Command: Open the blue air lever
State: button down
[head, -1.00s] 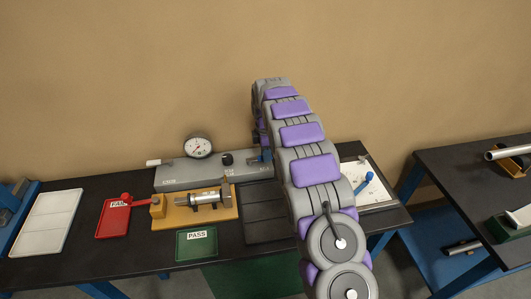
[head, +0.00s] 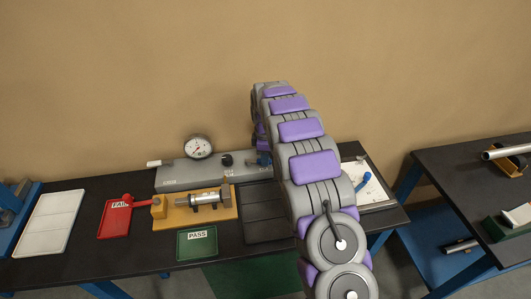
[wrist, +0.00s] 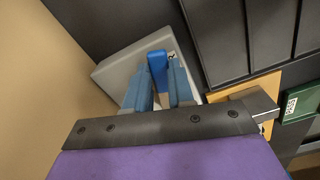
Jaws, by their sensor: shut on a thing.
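The blue air lever (wrist: 157,66) stands at the end of the grey manifold block (wrist: 120,68) in the wrist view. My gripper (wrist: 158,84) has its two blue fingers on either side of the lever and is shut on it. In the head view the grey block (head: 200,174) lies at the back of the bench. A small blue patch shows at its right end, beside my arm; I cannot tell lever from fingertip there. My arm hides most of the gripper in that view.
A round gauge (head: 199,146) stands on the block. In front are a yellow fixture (head: 222,212) with a metal cylinder, a red FAIL tray (head: 113,222) and a green PASS tray (head: 197,243). A white tray (head: 48,222) lies left. A second bench (head: 465,170) stands right.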

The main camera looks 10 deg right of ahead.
jog(key=s+m, duration=0.1)
jog(key=m, duration=0.1)
jog(key=a+m+p, duration=0.1)
jog(key=shift+s+r+m, duration=0.2)
jog(key=shift+s+m, duration=0.15)
jog(key=shift+m, duration=0.05)
jog(key=m, duration=0.1)
jog(key=s+a+m+p, duration=0.1)
jog(key=m, duration=0.2)
jog(key=shift+s+a+m+p, duration=0.3)
jog(key=shift+a+p, duration=0.05)
jog(key=shift+a, duration=0.05)
jog(key=a+m, duration=0.1)
jog(key=m, duration=0.2)
jog(key=shift+s+a+p, duration=0.3)
jog(key=shift+a+p, duration=0.05)
jog(key=shift+p, duration=0.05)
jog(key=shift+a+m+p, duration=0.15)
jog(key=shift+a+m, duration=0.25)
jog(key=shift+m, duration=0.45)
jog(key=shift+a+m+p, duration=0.15)
jog(key=shift+a+m, duration=0.25)
jog(key=shift+m, duration=0.45)
